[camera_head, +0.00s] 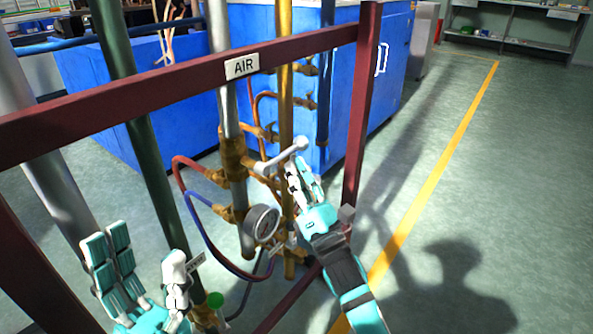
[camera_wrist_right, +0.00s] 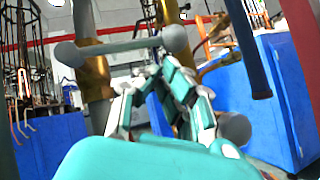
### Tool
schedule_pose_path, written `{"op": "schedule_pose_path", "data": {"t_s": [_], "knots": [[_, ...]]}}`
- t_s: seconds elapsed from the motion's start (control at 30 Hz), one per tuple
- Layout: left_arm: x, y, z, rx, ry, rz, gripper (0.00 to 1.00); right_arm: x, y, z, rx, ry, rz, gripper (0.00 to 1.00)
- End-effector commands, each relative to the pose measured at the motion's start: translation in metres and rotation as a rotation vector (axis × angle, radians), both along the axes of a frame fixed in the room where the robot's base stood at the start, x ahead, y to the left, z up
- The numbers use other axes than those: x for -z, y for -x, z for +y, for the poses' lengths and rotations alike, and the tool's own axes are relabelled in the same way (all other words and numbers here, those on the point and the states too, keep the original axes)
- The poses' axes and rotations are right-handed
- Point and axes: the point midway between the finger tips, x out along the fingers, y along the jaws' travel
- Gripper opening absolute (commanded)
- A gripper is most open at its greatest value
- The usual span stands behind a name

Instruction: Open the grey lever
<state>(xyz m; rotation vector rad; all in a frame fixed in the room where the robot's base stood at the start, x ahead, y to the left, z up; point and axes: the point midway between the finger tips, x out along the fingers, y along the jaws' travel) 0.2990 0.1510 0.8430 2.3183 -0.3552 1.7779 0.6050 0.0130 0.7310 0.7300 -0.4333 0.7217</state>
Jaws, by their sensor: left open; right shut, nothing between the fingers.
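The grey lever (camera_head: 281,159) is a bar with a round knob at its end, on the brass valve of the grey pipe below the AIR label. In the right wrist view the grey lever (camera_wrist_right: 120,47) runs across the picture with a ball at each end. My right gripper (camera_head: 297,168) is shut and empty, its fingertips close to the lever's knob; I cannot tell if they touch. It also shows in the right wrist view (camera_wrist_right: 155,85), just below the lever. My left gripper (camera_head: 146,252) is open and empty at the lower left, away from the lever.
A dark red frame (camera_head: 170,88) with the AIR label (camera_head: 242,66) crosses in front of the pipes. A pressure gauge (camera_head: 262,223) and red and blue hoses hang below the lever. Blue cabinets (camera_head: 260,48) stand behind. The floor (camera_head: 480,190) at right is clear.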

Motion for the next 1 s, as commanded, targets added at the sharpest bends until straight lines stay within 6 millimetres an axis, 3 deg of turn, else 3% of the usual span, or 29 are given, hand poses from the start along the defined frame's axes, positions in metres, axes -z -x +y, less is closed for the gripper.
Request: {"op": "schedule_pose_path", "data": {"t_s": [1.0], "knots": [[0.007, 0.007, 0.002, 0.002, 0.012, -0.035, 0.65, -0.014, -0.006, -0.004, 0.001, 0.049, -0.07, 0.0]]}}
